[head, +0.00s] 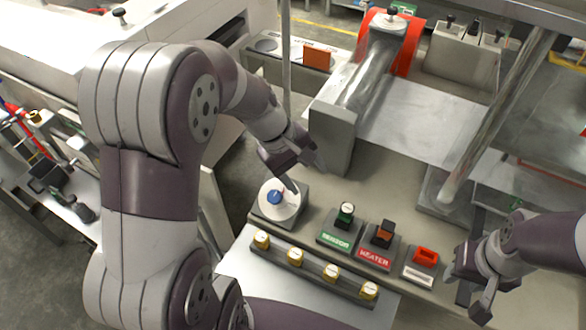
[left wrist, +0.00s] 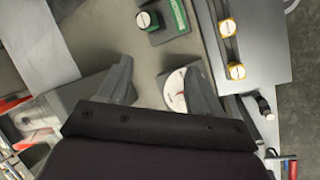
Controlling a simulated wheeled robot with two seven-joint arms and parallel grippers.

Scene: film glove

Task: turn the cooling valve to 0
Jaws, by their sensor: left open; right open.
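The cooling valve appears to be the blue knob (head: 274,197) on a round white dial (head: 288,211), on a grey block at the panel's left corner. My left gripper (head: 306,178) is open just above and behind the dial, with one fingertip close to the knob; I cannot tell whether they touch. In the left wrist view the white dial (left wrist: 173,91) with a red mark is partly hidden by one finger of the left gripper (left wrist: 158,66), and the blue knob does not show. The reading is too small to tell. My right gripper (head: 468,293) is open and empty at the panel's right.
A green-labelled tension knob (head: 345,213), a red-labelled heater switch (head: 384,233) and a red switch (head: 426,257) stand right of the dial. A rail with several yellow knobs (head: 295,256) runs in front. A metal roller (head: 370,75) and an upright post (head: 285,60) stand behind.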

